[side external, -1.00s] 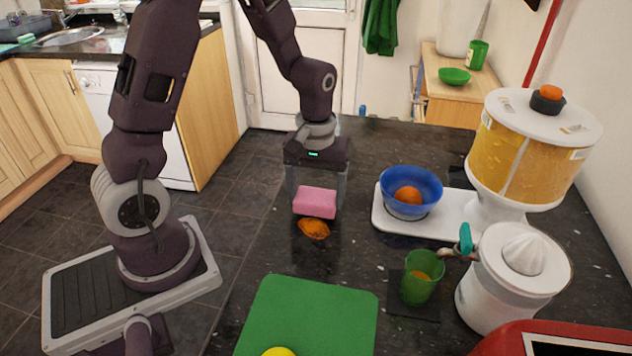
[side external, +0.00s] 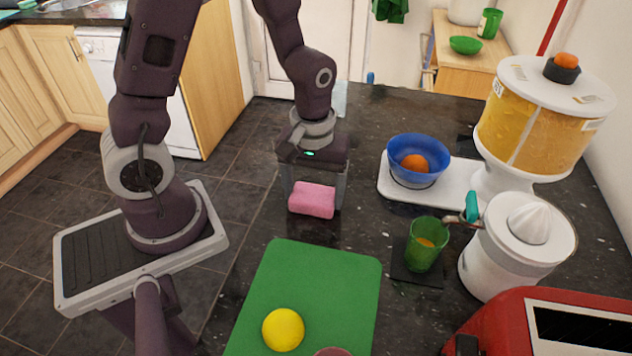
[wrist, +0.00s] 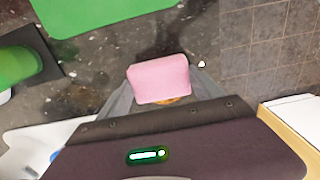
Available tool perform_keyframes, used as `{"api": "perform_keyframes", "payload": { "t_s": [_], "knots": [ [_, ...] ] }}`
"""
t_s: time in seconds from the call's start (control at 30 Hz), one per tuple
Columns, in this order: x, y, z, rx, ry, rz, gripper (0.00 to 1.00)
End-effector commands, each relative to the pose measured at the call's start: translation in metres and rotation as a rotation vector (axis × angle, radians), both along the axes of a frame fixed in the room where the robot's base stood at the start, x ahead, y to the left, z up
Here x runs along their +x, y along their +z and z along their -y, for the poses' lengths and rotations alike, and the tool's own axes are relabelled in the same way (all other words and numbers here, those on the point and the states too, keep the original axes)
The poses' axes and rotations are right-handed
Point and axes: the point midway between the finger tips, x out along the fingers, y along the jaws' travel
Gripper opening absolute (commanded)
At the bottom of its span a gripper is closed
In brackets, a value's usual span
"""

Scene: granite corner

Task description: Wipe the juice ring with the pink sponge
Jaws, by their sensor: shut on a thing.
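My gripper (side external: 314,198) points down and is shut on the pink sponge (side external: 312,201), with a finger at each side. The sponge is at or very near the dark granite top, behind the green board; exact contact is hard to tell. In the wrist view the sponge (wrist: 159,78) sits between my fingers. A small orange patch of the juice ring (wrist: 171,101) shows at the sponge's edge nearest my gripper body. The rest of the ring is hidden, and none of it shows in the side view.
The green board (side external: 330,275) with a yellow lemon (side external: 283,329) lies in front. To the right are a green glass (side external: 425,245) on a dark mat, a blue bowl (side external: 415,165) with an orange fruit, a white juicer (side external: 515,245) and a red appliance (side external: 525,310).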

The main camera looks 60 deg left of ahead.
Motion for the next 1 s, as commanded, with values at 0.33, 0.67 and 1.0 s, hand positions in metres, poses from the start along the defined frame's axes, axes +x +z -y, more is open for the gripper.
{"api": "perform_keyframes", "payload": {
  "t_s": [0.33,0.67,1.0],
  "knots": [
    [0.024,0.002,-0.024,0.001,0.005,0.002,0.43],
    [0.045,0.002,-0.045,0.001,0.005,0.001,0.43],
    [0.037,-0.001,-0.037,0.0,0.002,0.0,0.43]
  ]
}}
